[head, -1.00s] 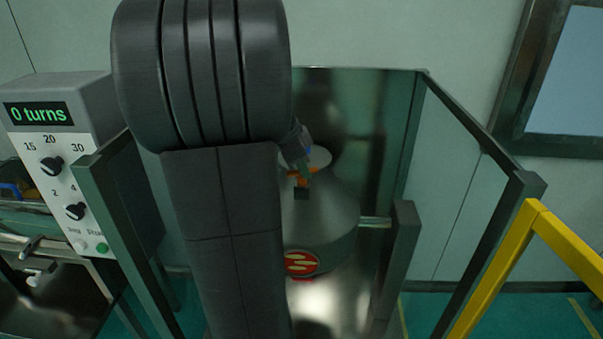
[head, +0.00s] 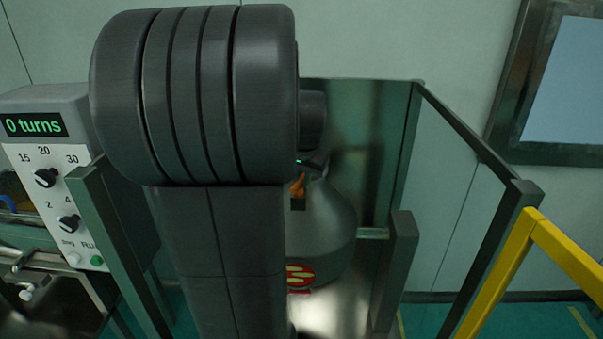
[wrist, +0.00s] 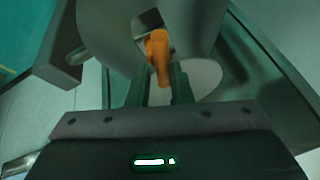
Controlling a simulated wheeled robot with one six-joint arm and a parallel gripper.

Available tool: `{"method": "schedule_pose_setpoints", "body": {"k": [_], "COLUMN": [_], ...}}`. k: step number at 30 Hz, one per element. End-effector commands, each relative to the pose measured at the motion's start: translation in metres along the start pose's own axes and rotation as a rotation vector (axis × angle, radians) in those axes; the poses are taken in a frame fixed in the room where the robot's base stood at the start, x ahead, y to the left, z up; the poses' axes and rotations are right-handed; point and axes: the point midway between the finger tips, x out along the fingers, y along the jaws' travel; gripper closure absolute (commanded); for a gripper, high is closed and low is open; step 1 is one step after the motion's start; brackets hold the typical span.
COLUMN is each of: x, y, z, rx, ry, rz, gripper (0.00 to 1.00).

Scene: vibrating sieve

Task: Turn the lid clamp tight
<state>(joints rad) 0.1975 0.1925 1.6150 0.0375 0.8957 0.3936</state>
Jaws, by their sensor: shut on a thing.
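The lid clamp has an orange lever (wrist: 158,50), which also shows in the head view (head: 298,186) beside my arm. It sits at the top of a grey metal vessel (head: 328,228) with a red emblem. In the wrist view, my gripper (wrist: 159,78) has one finger on each side of the lever's near end and is shut on it. A pale round surface shows beyond the right finger. In the head view my arm hides my gripper's fingers and much of the vessel's left side. How tight the clamp is cannot be seen.
A control box (head: 60,170) at the left reads "0 turns". Dark posts and clear panels (head: 450,190) enclose the vessel. A yellow rail (head: 560,250) stands at the right. A wall-mounted framed panel (head: 570,80) is at the upper right.

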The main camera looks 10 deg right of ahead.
Motion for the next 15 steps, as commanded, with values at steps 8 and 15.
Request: {"method": "schedule_pose_setpoints", "body": {"k": [8, 15], "x": [-0.0001, 0.0008], "y": [-0.0010, -0.0012], "z": [-0.0007, -0.0002], "rx": [-0.167, -0.248], "ry": [-0.038, -0.058], "rz": [-0.073, -0.106], "gripper": [1.00, 1.00]}}
